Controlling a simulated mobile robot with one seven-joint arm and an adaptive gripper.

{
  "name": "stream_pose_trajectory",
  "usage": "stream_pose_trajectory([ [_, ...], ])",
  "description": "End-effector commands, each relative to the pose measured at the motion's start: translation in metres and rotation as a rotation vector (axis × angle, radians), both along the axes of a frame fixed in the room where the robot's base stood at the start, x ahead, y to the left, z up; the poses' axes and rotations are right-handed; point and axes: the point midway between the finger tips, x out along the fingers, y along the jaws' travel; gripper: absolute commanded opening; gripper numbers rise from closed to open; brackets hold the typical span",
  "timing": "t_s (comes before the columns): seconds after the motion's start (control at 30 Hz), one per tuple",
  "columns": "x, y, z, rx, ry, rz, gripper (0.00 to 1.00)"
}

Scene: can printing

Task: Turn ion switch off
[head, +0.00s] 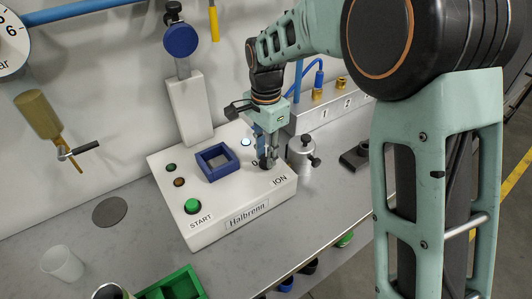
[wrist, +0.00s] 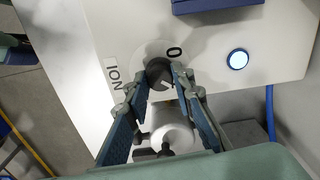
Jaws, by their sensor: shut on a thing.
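The ion switch (wrist: 158,73) is a dark round knob on the white machine (head: 230,213), beside the printed ION label (head: 279,180). In the wrist view its light mark points obliquely, not straight at the printed 0 (wrist: 174,51). My gripper (wrist: 158,78) is shut on the knob, with one finger on each side of it. In the head view my gripper (head: 266,160) comes down from above at the right end of the machine, and its fingers hide much of the knob.
A blue square frame (head: 217,162) sits on the machine top, left of my gripper. A green START button (head: 192,206) is at the front left. A lit white-blue lamp (wrist: 237,59) is near the switch. A metal cylinder with a black knob (head: 300,151) stands close on the right.

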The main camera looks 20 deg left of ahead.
Motion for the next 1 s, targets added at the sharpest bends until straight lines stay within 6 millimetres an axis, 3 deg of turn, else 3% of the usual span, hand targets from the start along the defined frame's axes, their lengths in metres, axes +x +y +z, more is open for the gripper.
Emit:
stream_pose_trajectory([
  [1.0,0.0007,0.0001,0.0013,0.000,-0.002,0.924,0.00],
])
